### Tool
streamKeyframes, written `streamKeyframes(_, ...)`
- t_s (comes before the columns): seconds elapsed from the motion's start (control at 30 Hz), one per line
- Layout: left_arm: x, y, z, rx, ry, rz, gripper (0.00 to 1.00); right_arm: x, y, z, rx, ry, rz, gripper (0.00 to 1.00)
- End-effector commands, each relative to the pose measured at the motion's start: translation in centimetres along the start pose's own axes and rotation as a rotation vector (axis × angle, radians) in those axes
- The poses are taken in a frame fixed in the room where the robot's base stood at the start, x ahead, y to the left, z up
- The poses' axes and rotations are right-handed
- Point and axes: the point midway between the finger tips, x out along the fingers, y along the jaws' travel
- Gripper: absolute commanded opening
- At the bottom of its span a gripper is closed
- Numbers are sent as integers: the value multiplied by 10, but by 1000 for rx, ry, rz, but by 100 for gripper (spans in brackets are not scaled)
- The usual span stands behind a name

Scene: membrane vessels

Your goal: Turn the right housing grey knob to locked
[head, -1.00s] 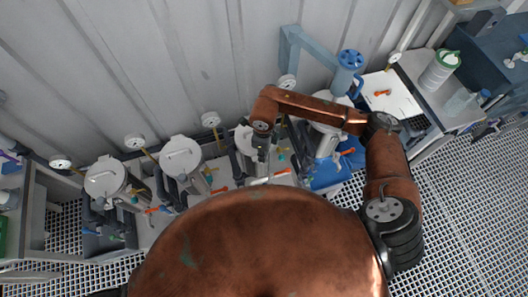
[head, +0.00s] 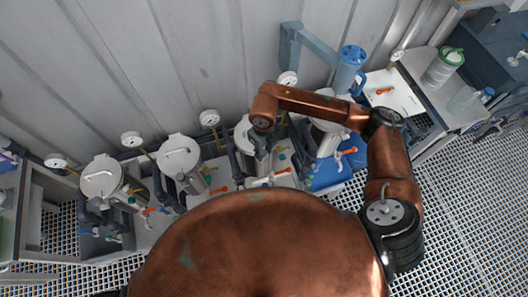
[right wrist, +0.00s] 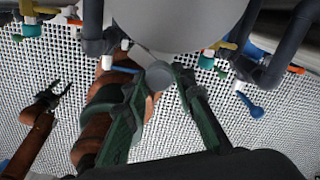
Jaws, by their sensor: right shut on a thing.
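The grey knob (right wrist: 158,76) is round with a flat pale arm and sits below the pale round housing (right wrist: 180,22) in the right wrist view. My right gripper (right wrist: 166,80) has its two dark green fingers on either side of the knob and is shut on it. In the head view my right gripper (head: 262,150) is beside the third grey housing (head: 243,132) from the left, and the knob is hidden there. My left gripper (right wrist: 53,93) shows small at the left of the right wrist view, its fingers apart and empty.
Two more lidded housings (head: 102,178) (head: 180,155) stand to the left, with gauges (head: 131,139) and pipes along the wall. Valves with orange, blue and green handles crowd around. Grating floor is free at right.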

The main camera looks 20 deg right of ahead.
Motion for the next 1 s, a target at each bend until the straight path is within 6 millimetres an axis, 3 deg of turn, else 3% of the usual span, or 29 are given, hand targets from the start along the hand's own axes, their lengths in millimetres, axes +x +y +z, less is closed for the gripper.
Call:
streamKeyframes(0.43, 14, 0, 2, 0, -2, 0, 40, 0, 0, 1, 426, -2, 0, 0)
streamKeyframes(1.0, 17, 1, 3, 0, -2, 0, 40, -1, 1, 2, 907, -2, 0, 0)
